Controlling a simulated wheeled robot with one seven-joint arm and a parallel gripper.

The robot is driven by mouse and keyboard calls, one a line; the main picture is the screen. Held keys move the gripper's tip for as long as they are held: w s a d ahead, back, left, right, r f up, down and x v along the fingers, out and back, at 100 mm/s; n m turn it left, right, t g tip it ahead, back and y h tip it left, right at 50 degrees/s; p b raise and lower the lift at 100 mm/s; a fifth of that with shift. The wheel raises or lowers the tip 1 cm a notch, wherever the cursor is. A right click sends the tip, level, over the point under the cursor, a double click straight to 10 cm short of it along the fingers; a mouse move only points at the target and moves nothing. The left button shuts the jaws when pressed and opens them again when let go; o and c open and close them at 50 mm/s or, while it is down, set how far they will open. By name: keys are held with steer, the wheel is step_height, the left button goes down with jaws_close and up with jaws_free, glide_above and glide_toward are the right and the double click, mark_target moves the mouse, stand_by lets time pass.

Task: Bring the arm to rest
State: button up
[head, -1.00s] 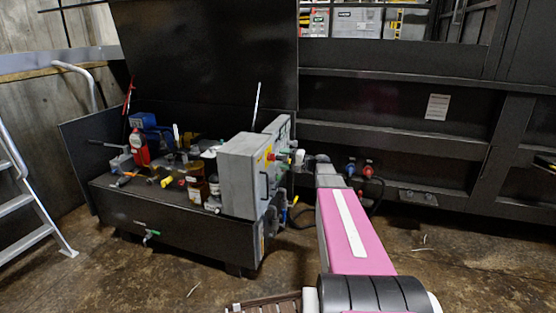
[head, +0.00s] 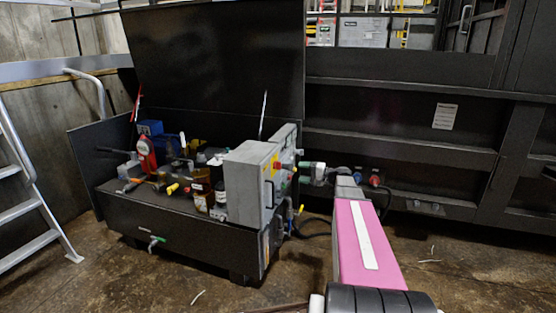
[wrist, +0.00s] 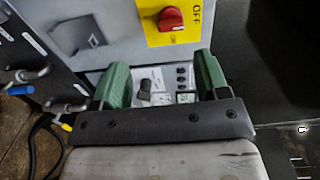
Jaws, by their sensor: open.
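My arm, with its pink link (head: 352,235), reaches forward from the bottom of the head view. My gripper (head: 307,166) is at its far end, just right of the grey control box (head: 246,185). In the wrist view my gripper (wrist: 160,76) shows two green fingers spread apart, with nothing held between them. A red rotary switch (wrist: 171,18) on a yellow plate (wrist: 190,32) lies just beyond the fingertips. I cannot tell whether the fingers touch the box.
A black open-lidded bench (head: 180,228) holds bottles and tools. A metal ladder (head: 30,205) stands at the left. The dark compactor wall (head: 400,115) runs behind my arm. Sockets and a cable (head: 376,180) are close to the right of my gripper.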

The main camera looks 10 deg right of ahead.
steer(key=s+a+f+n+g+h, duration=0.2)
steer(key=s+a+f+g+h, duration=0.45)
steer(key=s+a+f, duration=0.7)
steer(key=s+f+n+g+h, duration=0.2)
steer(key=s+h, duration=0.6)
steer(key=s, duration=0.4)
step_height(320, 180, down, 3)
steer(key=shift+s+d+r+n+h, duration=0.15)
steer(key=shift+s+d+n+h, duration=0.2)
steer(key=shift+n, duration=0.45)
